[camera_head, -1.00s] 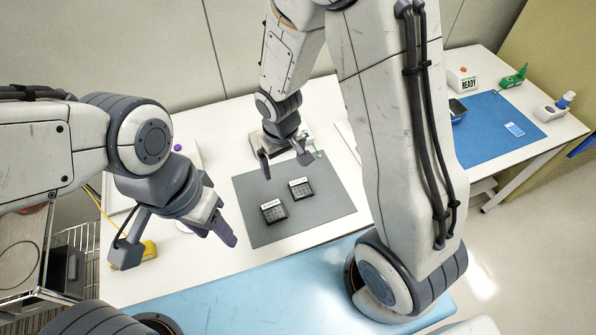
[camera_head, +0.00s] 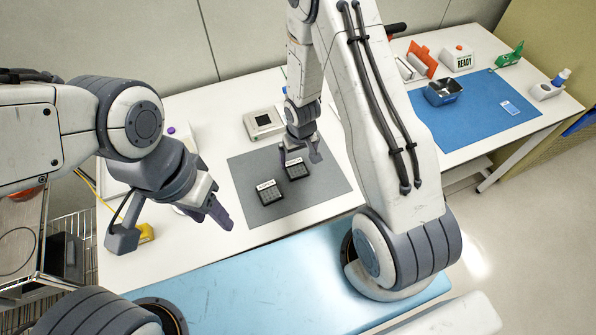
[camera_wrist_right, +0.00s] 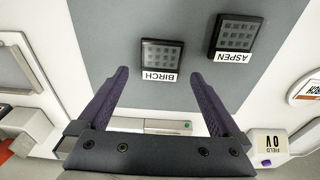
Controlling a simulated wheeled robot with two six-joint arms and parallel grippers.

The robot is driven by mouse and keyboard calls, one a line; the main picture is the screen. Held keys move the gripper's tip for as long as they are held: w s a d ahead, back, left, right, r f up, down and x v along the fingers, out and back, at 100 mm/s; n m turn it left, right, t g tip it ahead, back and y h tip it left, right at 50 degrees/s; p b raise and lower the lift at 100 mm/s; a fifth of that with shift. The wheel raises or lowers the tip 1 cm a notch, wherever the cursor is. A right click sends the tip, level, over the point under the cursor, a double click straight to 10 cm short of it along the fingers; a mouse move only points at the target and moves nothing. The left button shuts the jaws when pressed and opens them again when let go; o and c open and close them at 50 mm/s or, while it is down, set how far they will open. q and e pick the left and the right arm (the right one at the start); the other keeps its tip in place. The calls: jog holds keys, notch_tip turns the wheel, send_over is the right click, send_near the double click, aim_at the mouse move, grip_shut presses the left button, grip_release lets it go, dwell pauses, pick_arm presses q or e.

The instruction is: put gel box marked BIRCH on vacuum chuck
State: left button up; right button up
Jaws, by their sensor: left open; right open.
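The gel box marked BIRCH (camera_wrist_right: 162,57) is a small black box with a clear gridded top and a white label; it lies on the grey mat. In the head view it is the further box (camera_head: 297,169). My right gripper (camera_head: 299,158) is open and points down over it. In the right wrist view the box lies beyond the open fingertips (camera_wrist_right: 161,76), apart from them. A boxy pale device with a square top (camera_head: 263,122), possibly the vacuum chuck, stands behind the mat. My left gripper (camera_head: 211,211) hangs left of the mat, open and empty.
The similar ASPEN box (camera_head: 268,192) lies nearer and left on the grey mat (camera_head: 318,186); its label reads in the right wrist view (camera_wrist_right: 235,37). The grey mat's right part is clear.

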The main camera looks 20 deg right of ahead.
aim_at(296, 167)
jog(key=f+b, duration=0.2)
jog(key=f, duration=0.1)
jog(key=f+b, duration=0.1)
jog(key=f, duration=0.1)
jog(key=shift+w+a+b, duration=0.1)
jog(key=shift+w+b, duration=0.2)
jog(key=shift+b, duration=0.1)
jog(key=shift+r, duration=0.1)
jog(key=c, duration=1.3)
jog(key=shift+r, duration=0.15)
